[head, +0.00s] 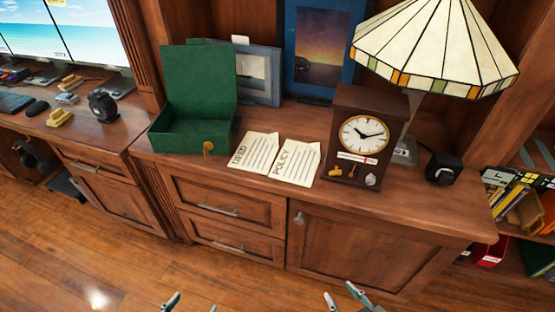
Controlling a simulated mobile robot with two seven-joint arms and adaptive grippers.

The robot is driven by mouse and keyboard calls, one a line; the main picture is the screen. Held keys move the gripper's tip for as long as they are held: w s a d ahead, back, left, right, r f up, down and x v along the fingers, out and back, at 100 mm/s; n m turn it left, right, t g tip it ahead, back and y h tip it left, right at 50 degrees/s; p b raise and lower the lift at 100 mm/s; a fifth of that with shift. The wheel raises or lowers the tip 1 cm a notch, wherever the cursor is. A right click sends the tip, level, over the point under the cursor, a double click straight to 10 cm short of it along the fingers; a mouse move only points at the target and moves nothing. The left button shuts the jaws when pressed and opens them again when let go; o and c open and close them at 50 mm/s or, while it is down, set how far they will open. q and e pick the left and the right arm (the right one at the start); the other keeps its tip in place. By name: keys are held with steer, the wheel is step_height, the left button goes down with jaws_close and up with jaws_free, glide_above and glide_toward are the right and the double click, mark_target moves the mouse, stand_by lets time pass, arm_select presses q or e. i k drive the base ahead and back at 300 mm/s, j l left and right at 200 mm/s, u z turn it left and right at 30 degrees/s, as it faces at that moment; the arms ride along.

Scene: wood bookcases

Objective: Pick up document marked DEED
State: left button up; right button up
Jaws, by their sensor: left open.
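The document marked DEED (255,152) is a cream sheet with dark lines, lying flat on the wooden cabinet top. A similar sheet marked POLICY (294,162) lies just to its right. My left gripper (191,303) shows only its fingertips at the bottom edge, apart and empty. My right gripper (341,296) also shows at the bottom edge, its fingertips apart with nothing between them. Both grippers appear well below the documents in the picture, away from them.
An open green box (180,137) with a key stands left of DEED. A wooden clock (362,140) stands right of POLICY, under a stained-glass lamp (435,50). Picture frames (318,50) stand behind. The cabinet front (375,245) has drawers and a door. Wooden floor lies below.

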mark_target(257, 151)
steer(key=i+j, duration=0.15)
steer(key=j, duration=0.2)
steer(key=i+j+z, duration=0.1)
steer(key=j, duration=0.25)
steer(key=i+j, duration=0.2)
steer(key=j, duration=0.15)
steer(key=i+j+z, duration=0.1)
steer(key=j, duration=0.25)
